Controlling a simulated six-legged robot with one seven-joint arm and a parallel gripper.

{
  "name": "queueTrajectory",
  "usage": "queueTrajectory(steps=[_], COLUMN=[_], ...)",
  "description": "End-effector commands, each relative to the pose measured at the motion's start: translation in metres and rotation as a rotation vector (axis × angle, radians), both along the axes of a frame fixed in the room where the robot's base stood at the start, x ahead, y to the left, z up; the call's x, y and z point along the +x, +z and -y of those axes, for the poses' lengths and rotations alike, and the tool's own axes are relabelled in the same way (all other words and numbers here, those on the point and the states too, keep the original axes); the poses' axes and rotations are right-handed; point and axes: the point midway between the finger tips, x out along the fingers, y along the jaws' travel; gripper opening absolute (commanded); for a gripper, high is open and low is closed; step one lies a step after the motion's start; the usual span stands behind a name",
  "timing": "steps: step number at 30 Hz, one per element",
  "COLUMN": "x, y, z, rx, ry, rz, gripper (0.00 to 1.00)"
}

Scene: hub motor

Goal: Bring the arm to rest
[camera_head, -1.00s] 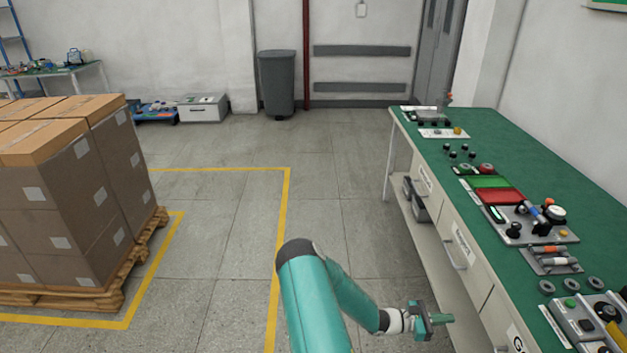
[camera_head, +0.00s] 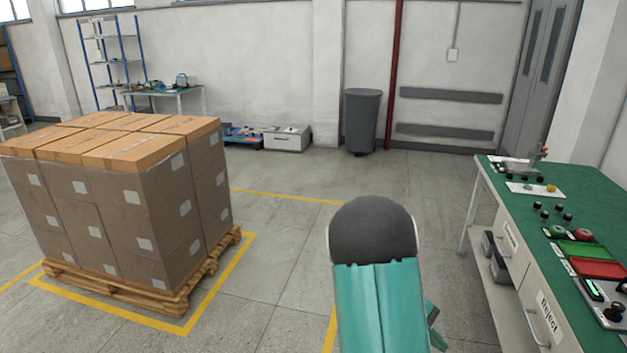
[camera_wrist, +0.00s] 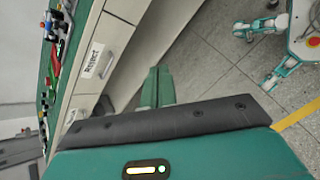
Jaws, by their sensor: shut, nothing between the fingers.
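My arm (camera_head: 378,300) is teal with a dark rounded joint on top, and it stands upright at the bottom middle of the head view. My gripper (camera_wrist: 157,87) shows in the wrist view as two green fingers held together, with nothing between them. In the head view only a small teal part at the right edge of my arm shows, and the rest of the gripper is hidden. In the wrist view the fingers lie in front of the bench's drawers and the floor, apart from both as far as I can tell.
A green-topped workbench (camera_head: 548,215) with red and green trays stands at the right. Its "Reject" drawer (camera_wrist: 92,62) shows in the wrist view. Stacked boxes (camera_head: 130,200) on a pallet stand left. A grey bin (camera_head: 361,122) stands at the back. Floor between is clear.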

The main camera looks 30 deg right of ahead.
Motion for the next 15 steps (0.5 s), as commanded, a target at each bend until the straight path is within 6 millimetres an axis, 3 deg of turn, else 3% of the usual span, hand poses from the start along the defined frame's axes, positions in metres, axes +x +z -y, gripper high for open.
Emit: queueTrajectory(steps=[7, 15], x=[0.034, 0.05], y=[0.059, 0.121], z=[-0.075, -0.16], rx=[0.082, 0.197], ry=[-0.027, -0.032], rz=[0.278, 0.551], gripper=[0.0, 0.0])
